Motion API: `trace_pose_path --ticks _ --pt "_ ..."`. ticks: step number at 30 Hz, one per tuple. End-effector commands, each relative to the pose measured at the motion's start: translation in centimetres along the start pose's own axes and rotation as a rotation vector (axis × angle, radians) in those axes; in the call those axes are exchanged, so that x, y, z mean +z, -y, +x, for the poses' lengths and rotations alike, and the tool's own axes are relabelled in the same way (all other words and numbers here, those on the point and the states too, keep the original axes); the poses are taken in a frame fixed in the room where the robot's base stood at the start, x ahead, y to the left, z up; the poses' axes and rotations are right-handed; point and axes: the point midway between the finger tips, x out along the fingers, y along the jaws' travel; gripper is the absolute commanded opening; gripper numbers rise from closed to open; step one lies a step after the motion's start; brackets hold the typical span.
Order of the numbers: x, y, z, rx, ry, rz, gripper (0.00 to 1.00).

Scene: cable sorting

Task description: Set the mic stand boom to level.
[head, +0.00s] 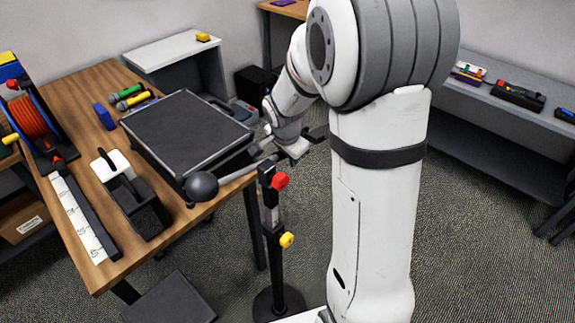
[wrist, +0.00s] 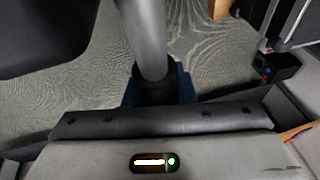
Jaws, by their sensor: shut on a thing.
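The mic stand (head: 277,262) stands upright beside the table, with a red knob (head: 280,181) near its top and a yellow knob (head: 287,240) lower down. Its grey boom (head: 238,174) runs from a dark ball end (head: 201,186) at the left up to the right, past the stand's top, to my gripper (head: 292,147). It looks slanted in the head view; I cannot tell its exact tilt. In the wrist view my gripper (wrist: 157,92) is shut on the boom (wrist: 146,35); its fingers are mostly hidden behind the wrist housing.
The wooden table (head: 75,95) holds a black case (head: 187,130), whose near corner lies close to the boom's ball end. A black holder (head: 135,200), a cable reel (head: 32,115) and microphones (head: 130,95) are also there. A grey bench (head: 480,110) stands right. Carpet is open between.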

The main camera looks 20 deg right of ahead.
Motion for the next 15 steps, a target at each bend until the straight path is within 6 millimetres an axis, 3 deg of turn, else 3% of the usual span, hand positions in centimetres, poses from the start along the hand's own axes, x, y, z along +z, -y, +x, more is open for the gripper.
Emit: trace_pose_path --ticks 4,15 --pt "0.4 0.7 0.1 -0.024 -0.073 -0.026 0.00" --pt "-1.6 0.5 -1.6 -0.031 -0.214 -0.027 0.00"
